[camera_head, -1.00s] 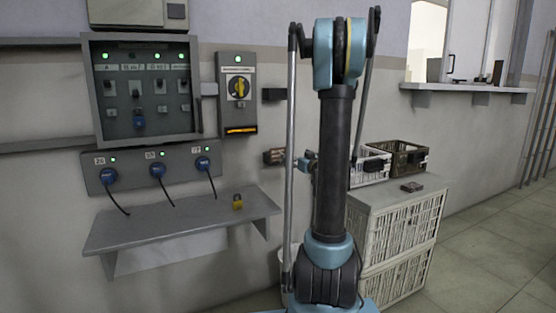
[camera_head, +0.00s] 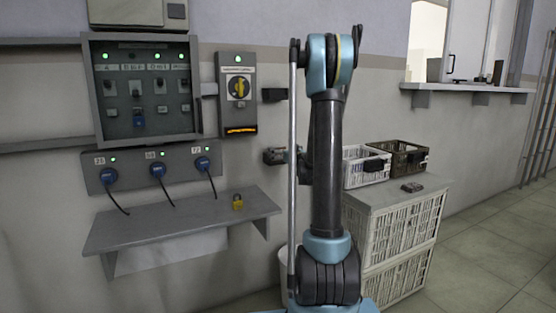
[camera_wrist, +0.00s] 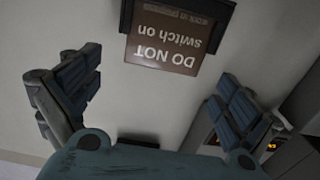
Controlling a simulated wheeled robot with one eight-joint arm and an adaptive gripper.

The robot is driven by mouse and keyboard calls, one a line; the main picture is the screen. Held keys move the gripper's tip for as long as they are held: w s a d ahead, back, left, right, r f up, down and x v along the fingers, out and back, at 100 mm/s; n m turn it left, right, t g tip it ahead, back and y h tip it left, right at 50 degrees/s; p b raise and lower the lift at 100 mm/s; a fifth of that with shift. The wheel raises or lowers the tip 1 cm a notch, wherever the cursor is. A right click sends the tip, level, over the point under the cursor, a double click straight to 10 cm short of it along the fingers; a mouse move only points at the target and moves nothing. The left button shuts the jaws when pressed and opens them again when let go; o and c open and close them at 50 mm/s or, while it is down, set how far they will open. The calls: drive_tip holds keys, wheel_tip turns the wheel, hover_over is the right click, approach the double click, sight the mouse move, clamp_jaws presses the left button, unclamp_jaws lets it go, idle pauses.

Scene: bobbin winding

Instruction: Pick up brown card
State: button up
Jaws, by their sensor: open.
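The brown card (camera_wrist: 168,42) shows at the top centre of the wrist view, upside down, with white lettering "DO NOT switch on". A dark holder (camera_wrist: 127,14) frames its edges against the pale wall. My gripper (camera_wrist: 158,72) is open and empty, with one finger on each side below the card in the picture. The card appears beyond the fingertips and apart from them. In the head view my arm hides most of the gripper, and I cannot make out the card clearly there.
A wall box with a yellow rotary switch (camera_head: 238,87) and an open panel (camera_head: 141,90) are at left. A yellow padlock (camera_head: 238,202) lies on the grey shelf (camera_head: 180,222).

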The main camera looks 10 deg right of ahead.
drive_tip(key=x, duration=0.4)
drive_tip(key=shift+a, duration=0.1)
drive_tip(key=c, duration=1)
drive_tip(key=shift+r, duration=0.1)
wheel_tip(320, 180, up, 10)
drive_tip(key=shift+f, duration=0.1)
